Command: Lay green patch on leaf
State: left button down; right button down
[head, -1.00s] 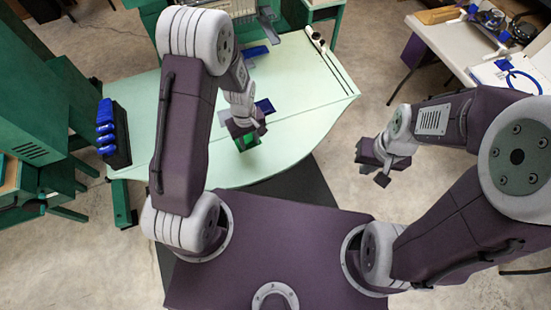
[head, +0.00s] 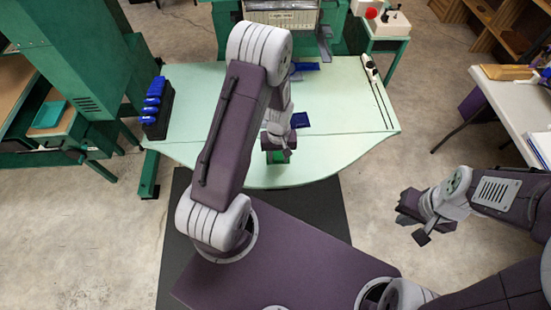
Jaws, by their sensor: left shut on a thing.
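The green patch (head: 279,157) is in my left gripper (head: 279,151), which is shut on it over the front part of the pale green table top. The gripper and arm hide part of the patch, and I cannot tell whether it touches the surface. The pale green top (head: 205,108), with its curved front edge, is the only leaf-like surface that I see. My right gripper (head: 424,219) is open and empty, out over the floor to the right of the table.
Blue patches (head: 302,120) (head: 306,67) lie on the top behind my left gripper. A black rack with blue pieces (head: 154,98) stands at its left edge. A long bar (head: 376,85) lies at the right. A white table (head: 505,110) stands further right, with bare floor between.

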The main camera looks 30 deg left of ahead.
aim_at(275, 157)
pick_arm(q)
jog(key=shift+w+a+f, duration=0.3)
jog(key=shift+a, duration=0.15)
jog(key=shift+w+a+f, duration=0.25)
jog(key=shift+a+f, duration=0.05)
jog(key=shift+a, duration=0.15)
notch_tip(275, 157, down, 4)
jog(key=shift+d+r, duration=0.1)
jog(key=shift+r, duration=0.1)
jog(key=shift+f, duration=0.25)
jog(key=shift+f, duration=0.15)
jog(key=c, duration=0.9)
grip_release()
jog(key=shift+c, duration=0.2)
